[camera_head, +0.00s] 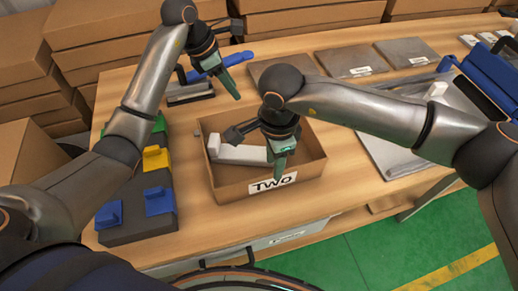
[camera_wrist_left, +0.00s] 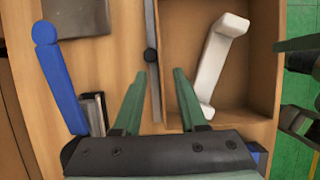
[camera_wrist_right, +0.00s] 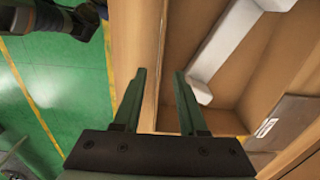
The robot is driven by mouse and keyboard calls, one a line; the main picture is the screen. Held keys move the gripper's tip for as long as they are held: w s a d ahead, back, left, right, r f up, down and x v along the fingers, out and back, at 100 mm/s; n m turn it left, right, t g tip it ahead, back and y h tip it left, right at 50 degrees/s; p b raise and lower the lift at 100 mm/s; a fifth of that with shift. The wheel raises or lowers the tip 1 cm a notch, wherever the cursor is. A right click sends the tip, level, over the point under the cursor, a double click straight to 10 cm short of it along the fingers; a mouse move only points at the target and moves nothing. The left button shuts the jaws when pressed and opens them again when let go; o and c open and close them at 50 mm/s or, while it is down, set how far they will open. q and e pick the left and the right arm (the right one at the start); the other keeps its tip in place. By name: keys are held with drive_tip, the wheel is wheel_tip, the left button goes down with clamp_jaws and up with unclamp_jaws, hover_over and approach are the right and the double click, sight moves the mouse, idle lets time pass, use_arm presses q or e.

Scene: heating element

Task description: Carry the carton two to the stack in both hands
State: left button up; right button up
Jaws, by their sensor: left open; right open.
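Carton two (camera_head: 225,191) is an open brown box with a "TWO" label, standing on the wooden table with a white bracket-like part (camera_head: 240,154) inside. In the left wrist view the carton (camera_wrist_left: 262,60) lies right of centre. My left gripper (camera_head: 229,86) is open and empty, above and behind the carton's far side. My right gripper (camera_head: 279,165) is open at the carton's near side; in the right wrist view its fingers (camera_wrist_right: 160,75) appear either side of the carton's rim. Contact cannot be told. Stacks of closed brown cartons (camera_head: 100,25) stand at the back.
A dark tray with green, yellow and blue blocks (camera_head: 145,190) sits left of the carton. Grey flat panels (camera_head: 350,60) lie behind it, a blue-handled tool (camera_head: 238,58) near my left gripper. Blue and black equipment (camera_head: 485,85) stands at right. Green floor lies in front.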

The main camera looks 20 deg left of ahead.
sight(272, 189)
use_arm(q)
drive_tip(key=x, duration=0.8)
use_arm(e)
wheel_tip(272, 189, down, 8)
drive_tip(key=shift+f, duration=0.1)
use_arm(q)
drive_tip(key=shift+c, duration=0.3)
use_arm(e)
drive_tip(key=shift+c, duration=0.3)
use_arm(q)
clamp_jaws()
use_arm(e)
clamp_jaws()
